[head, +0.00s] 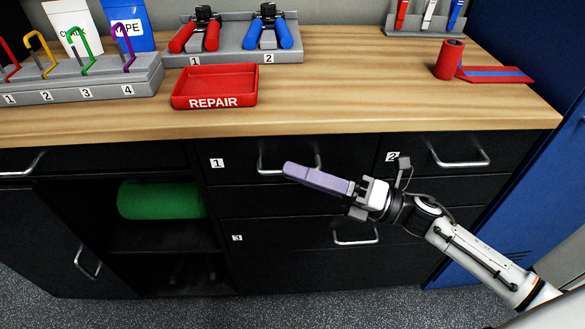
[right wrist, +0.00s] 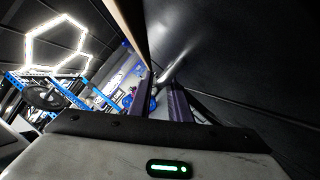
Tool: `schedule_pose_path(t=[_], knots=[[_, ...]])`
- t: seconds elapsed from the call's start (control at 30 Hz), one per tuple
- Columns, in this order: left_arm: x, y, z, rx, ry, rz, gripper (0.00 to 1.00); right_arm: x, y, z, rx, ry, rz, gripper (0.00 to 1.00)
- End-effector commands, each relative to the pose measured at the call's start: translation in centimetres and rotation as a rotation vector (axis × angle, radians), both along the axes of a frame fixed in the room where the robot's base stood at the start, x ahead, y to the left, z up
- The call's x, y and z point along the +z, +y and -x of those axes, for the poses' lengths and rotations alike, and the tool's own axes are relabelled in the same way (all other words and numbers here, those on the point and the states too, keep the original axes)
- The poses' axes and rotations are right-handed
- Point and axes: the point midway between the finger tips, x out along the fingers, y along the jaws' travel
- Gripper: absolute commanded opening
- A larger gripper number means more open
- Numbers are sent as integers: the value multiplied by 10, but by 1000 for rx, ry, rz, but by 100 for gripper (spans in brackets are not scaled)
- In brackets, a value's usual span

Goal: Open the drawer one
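Drawer one (head: 238,178) is a black drawer front under the wooden worktop, marked with a "1" label, and looks shut. Its silver bar handle (head: 262,160) is partly hidden behind my right gripper (head: 289,168). The gripper's purple fingers lie across the handle's right part in the head view. In the right wrist view the two fingers of my right gripper (right wrist: 160,92) stand apart, with a gap between them. The silver handle (right wrist: 174,68) shows just beyond the fingertips; I cannot tell whether they touch it. My left gripper is not in view.
Drawer two has a handle (head: 460,160) to the right, and drawer three has one (head: 356,238) below. An open shelf at left holds a green roll (head: 160,200). The worktop (head: 340,90) overhangs above, carrying a red REPAIR tray (head: 215,82) and tool racks.

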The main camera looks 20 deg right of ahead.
Motion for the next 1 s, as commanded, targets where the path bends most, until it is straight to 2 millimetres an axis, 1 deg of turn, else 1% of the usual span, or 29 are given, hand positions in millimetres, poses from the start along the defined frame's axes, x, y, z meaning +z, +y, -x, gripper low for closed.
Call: schedule_pose_path(t=[0.1, 0.2, 0.47, 0.57, 0.6, 0.87, 1.0], knots=[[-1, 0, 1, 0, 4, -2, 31, 3, 9, -6, 0, -1, -1, 17], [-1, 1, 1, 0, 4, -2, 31, 3, 12, -9, -1, 0, -1, 17], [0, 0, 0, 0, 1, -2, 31, 3, 13, -9, -1, 0, 0, 17], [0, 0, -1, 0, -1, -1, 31, 3, 13, -9, -1, 0, 0, 2], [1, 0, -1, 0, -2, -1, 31, 3, 13, -9, -1, 0, 0, 0], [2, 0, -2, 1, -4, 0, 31, 3, 14, -8, 0, 1, -1, 0], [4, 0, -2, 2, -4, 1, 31, 4, 21, -3, 12, 1, -1, 0]])
